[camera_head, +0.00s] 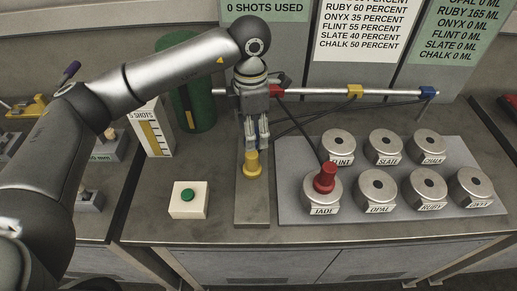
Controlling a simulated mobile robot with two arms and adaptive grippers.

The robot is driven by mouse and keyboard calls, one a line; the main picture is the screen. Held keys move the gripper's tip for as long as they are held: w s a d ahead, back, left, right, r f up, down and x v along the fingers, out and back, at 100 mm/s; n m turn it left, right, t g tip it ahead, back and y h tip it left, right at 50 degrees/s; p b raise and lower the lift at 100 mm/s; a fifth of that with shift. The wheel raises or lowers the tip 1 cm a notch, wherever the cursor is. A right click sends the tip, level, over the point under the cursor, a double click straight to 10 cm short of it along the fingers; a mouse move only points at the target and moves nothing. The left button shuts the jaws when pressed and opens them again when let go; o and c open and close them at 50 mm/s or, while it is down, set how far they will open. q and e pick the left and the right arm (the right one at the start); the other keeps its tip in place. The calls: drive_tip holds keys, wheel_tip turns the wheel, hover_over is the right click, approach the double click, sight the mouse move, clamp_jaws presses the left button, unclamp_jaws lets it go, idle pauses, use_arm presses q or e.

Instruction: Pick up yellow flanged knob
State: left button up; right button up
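The yellow flanged knob (252,167) stands upright on a narrow grey strip (253,209) left of the labelled knob panel. My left gripper (257,146) points down right above it, with its fingertips close to the knob's top. I cannot tell whether the fingers touch the knob or how far they are parted. My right gripper is not in view.
A red knob (325,178) sits on the JADE canister (322,195), with several labelled canisters beside it on a grey panel (445,222). A bar with colored blocks (355,91) runs behind. A green button box (188,199), a 5 SHOTS gauge (151,130) and a green cylinder (194,100) stand left.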

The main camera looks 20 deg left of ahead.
sight(251, 154)
use_arm(q)
drive_tip(key=shift+w+a+f, duration=0.1)
drive_tip(key=shift+w, duration=0.3)
drive_tip(key=shift+s+f, duration=0.1)
drive_tip(key=shift+f, duration=0.3)
drive_tip(key=f, duration=0.2)
drive_tip(key=s+f+p, duration=0.1)
drive_tip(key=f, duration=0.1)
drive_tip(key=shift+w+f+p, duration=0.1)
drive_tip(key=shift+f+p, duration=0.1)
drive_tip(key=shift+p, duration=0.2)
wheel_tip(251, 154, down, 4)
drive_tip(key=shift+a+f+p, duration=0.1)
drive_tip(key=shift+p, duration=1)
drive_tip(key=shift+f, duration=0.3)
drive_tip(key=shift+w+f, duration=0.1)
drive_tip(key=shift+w, duration=0.05)
drive_tip(key=c, duration=1)
clamp_jaws()
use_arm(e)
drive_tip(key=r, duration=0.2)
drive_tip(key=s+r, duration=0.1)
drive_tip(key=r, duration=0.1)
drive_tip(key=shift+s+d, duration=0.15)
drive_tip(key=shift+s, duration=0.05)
